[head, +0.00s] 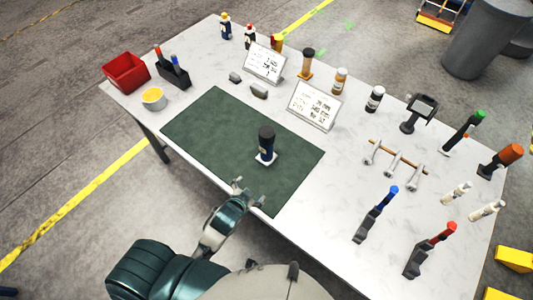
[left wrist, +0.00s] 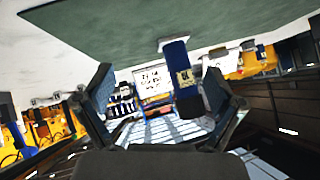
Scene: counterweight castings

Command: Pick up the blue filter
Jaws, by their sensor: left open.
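The blue filter (head: 266,150) is a dark blue cylinder with a black top and a pale label. It stands upright on a small white base on the green mat (head: 205,130). My left gripper (head: 251,192) is open and empty at the mat's front edge, on the near side of the filter and apart from it. In the left wrist view the scene is upside down, and the filter (left wrist: 181,72) shows between the two spread fingers (left wrist: 158,78), closer to the right one. My right gripper is not in view.
A red bin (head: 126,72), a black holder (head: 174,74) and a yellow-topped cup (head: 154,98) stand at the left. Sign cards (head: 314,105) and bottles stand behind the mat. The mat around the filter is clear.

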